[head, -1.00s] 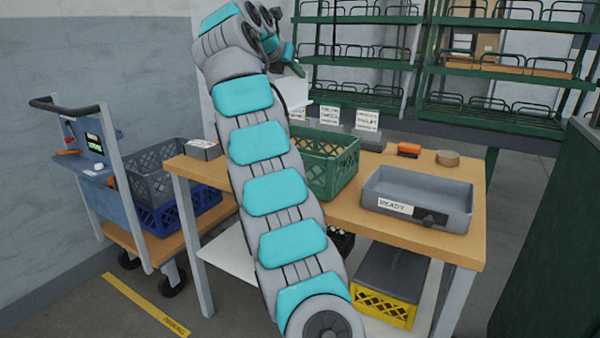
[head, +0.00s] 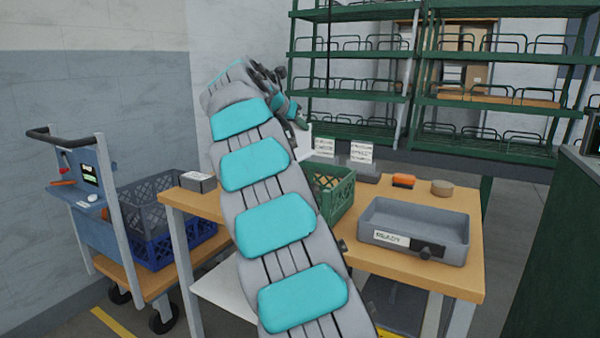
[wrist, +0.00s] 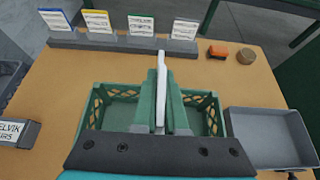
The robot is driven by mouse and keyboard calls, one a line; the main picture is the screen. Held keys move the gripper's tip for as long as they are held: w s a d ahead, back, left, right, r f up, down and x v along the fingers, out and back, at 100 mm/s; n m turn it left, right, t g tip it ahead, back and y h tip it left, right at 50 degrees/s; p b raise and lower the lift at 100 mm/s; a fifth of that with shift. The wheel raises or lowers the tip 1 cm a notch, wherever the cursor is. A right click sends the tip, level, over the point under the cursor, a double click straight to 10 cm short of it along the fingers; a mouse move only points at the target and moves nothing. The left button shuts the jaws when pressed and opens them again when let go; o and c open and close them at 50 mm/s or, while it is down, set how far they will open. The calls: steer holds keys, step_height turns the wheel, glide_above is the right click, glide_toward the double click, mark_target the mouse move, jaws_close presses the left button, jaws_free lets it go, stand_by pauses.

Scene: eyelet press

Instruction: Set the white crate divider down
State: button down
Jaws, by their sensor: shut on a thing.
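The white crate divider (wrist: 160,92) is seen nearly edge-on in the wrist view, upright between my green fingers. My gripper (wrist: 161,118) is shut on it. In the head view, my gripper (head: 299,121) is partly behind my arm, and a piece of the divider (head: 303,143) shows below it. The green crate (head: 341,198) stands on the table, partly hidden by my arm. In the wrist view the crate (wrist: 214,113) lies below the fingers, with open space on both sides of the divider. The divider's lower edge is hidden there.
A grey tray (head: 455,229) with a label stands right of the crate on the wooden table (head: 380,262). A row of label cards (wrist: 141,27), an orange block (wrist: 218,51) and a brown round item (wrist: 246,57) are at the back. A cart with crates (head: 160,243) stands left.

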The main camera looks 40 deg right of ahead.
step_height(320, 180, down, 13)
steer(key=shift+d+r+b, duration=0.1)
steer(key=shift+r+b, duration=0.05)
steer(key=shift+b, duration=0.25)
steer(key=c, duration=1)
jaws_free()
steer(key=shift+o, duration=0.2)
steer(key=shift+r, duration=0.1)
steer(key=v, duration=1.2)
